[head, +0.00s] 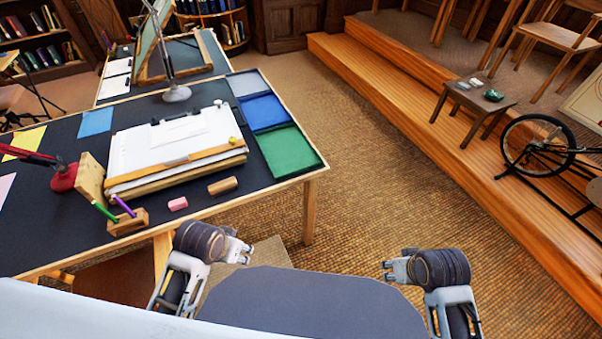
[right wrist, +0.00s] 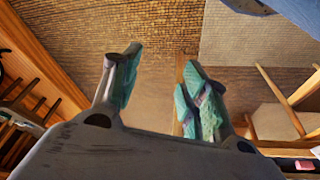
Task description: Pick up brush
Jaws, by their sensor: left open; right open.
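A small brown wooden piece (head: 222,185) lies near the front edge of the dark-topped drafting table (head: 240,190). It may be the brush; I cannot make out bristles. My left gripper (head: 243,252) is open and empty, in front of the table edge and below that piece in the head view. My right gripper (head: 388,269) is open and empty, well to the right of the table. In the right wrist view its green-padded fingers (right wrist: 162,78) stand apart with only floor seen between them.
A pink eraser (head: 177,203) and a wooden pen holder (head: 128,221) with a green and a purple pen lie left of the piece. A drafting board (head: 175,150) and coloured trays (head: 287,150) stand behind. A red lamp base (head: 63,177) is at left.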

